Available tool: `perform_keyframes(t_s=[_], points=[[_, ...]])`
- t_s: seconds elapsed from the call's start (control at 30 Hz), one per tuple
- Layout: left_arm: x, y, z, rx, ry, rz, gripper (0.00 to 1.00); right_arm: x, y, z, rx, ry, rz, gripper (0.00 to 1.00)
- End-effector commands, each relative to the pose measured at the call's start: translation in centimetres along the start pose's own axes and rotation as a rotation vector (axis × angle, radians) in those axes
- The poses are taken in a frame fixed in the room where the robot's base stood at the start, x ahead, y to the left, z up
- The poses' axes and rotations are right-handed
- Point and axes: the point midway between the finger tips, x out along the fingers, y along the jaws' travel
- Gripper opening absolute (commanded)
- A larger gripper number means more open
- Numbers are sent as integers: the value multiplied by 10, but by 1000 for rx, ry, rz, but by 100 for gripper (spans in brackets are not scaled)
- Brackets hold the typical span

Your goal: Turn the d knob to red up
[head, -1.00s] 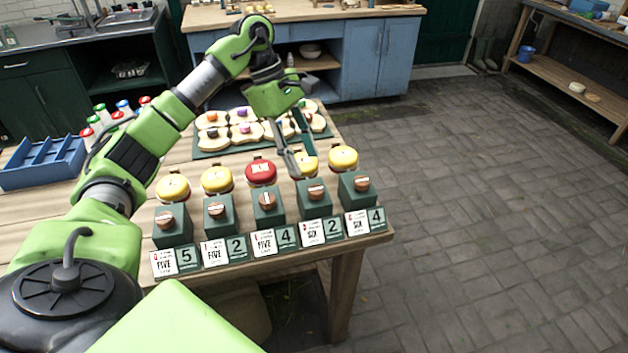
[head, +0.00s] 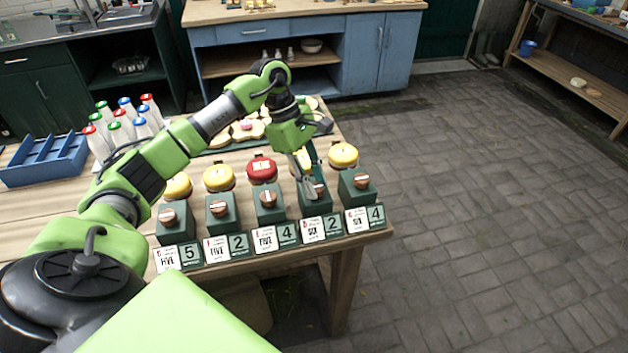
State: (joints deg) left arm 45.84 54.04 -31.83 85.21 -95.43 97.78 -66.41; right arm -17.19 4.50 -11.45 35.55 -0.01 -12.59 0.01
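Several green knob boxes stand in a row along the table's front edge, each with a round copper-brown knob bearing a pale bar. The fourth box from the left (head: 313,205) carries a knob (head: 319,189) that is partly hidden by my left gripper. The letter d cannot be read on any box, and no red mark on this knob can be made out. My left gripper (head: 312,183) points down just over this box, fingers apart, close to the knob. Whether it touches the knob cannot be told. My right gripper is out of view.
Yellow-lidded jars and one red-lidded jar (head: 262,169) stand behind the boxes. Number cards (head: 278,236) line the front edge. Bottles (head: 125,122) and a blue divided tray (head: 45,160) are at the left. Bread-like slices lie behind the arm. The floor at right is clear.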

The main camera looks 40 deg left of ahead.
Motion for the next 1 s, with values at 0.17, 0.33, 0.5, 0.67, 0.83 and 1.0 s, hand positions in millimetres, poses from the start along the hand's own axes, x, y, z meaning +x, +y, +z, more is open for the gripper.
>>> perform_keyframes(t_s=[0.17,0.33,0.5,0.67,0.83,1.0], points=[[0,0,0,-2,0,0,4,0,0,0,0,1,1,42],[1,0,0,-26,0,11,4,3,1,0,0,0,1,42],[2,-1,-1,-95,1,41,4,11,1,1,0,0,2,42],[3,-2,-1,-206,1,88,4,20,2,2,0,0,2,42],[3,-3,-1,-351,0,148,4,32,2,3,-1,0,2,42],[3,-3,0,-498,1,212,4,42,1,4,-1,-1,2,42]])
